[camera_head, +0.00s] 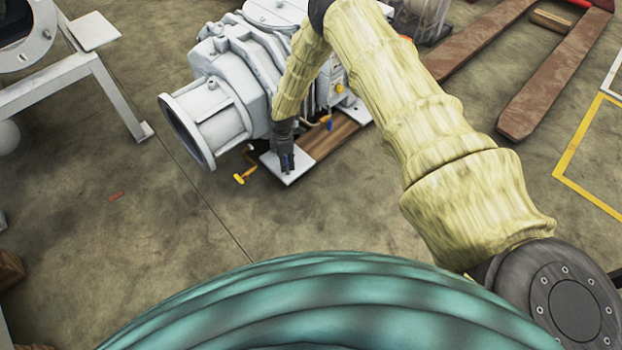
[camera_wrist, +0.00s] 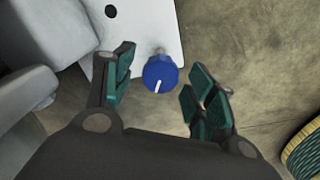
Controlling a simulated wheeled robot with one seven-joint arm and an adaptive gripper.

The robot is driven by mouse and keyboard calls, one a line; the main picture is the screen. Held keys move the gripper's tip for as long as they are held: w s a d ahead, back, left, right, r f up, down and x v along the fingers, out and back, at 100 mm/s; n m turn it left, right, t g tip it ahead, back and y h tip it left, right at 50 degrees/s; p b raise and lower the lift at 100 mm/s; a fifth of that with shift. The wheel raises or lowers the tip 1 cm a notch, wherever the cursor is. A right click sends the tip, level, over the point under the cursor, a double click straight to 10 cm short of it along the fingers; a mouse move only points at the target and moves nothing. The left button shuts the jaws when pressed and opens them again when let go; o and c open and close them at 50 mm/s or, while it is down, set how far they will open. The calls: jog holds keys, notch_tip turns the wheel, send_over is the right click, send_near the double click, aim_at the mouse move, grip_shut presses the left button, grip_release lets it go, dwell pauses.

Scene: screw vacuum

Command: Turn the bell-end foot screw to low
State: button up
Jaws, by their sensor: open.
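The foot screw shows in the wrist view as a blue round knob (camera_wrist: 161,73) with a white pointer line, at the edge of a white foot plate (camera_wrist: 150,22). The pointer runs from the knob's middle down and slightly left. My gripper (camera_wrist: 160,92) is open, with one green-padded finger on each side of the knob and a visible gap to each. In the head view my gripper (camera_head: 286,162) points down over the foot plate (camera_head: 290,179) by the bell end of the grey-white vacuum pump (camera_head: 215,115). Only a bit of blue shows between the fingers there.
A yellow-handled valve (camera_head: 240,178) sticks out just left of the foot plate. A wooden beam (camera_head: 330,137) lies behind the plate. A grey metal stand (camera_head: 118,95) is at the left. The floor in front of the pump is mostly clear.

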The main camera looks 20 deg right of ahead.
jog(key=m+b, duration=0.1)
jog(key=m, duration=0.3)
jog(key=shift+f+m, duration=0.1)
jog(key=shift+m, duration=0.3)
jog(key=m+b, duration=0.2)
jog(key=m, duration=0.2)
jog(key=shift+f, duration=0.1)
jog(key=m+b, duration=0.4)
jog(key=shift+m, duration=0.3)
jog(key=m+b, duration=0.3)
jog(key=b, duration=0.1)
jog(key=shift+w+d, duration=0.1)
notch_tip(320, 180, up, 11)
jog(key=p, duration=0.5)
jog(key=s+r+p, duration=0.4)
jog(key=s+p, duration=0.6)
jog(key=s, duration=0.2)
jog(key=s+r+p, duration=0.5)
jog(key=s+p, duration=0.6)
jog(key=s, duration=0.2)
jog(key=shift+s+a+r, duration=0.2)
jog(key=shift+s, duration=0.05)
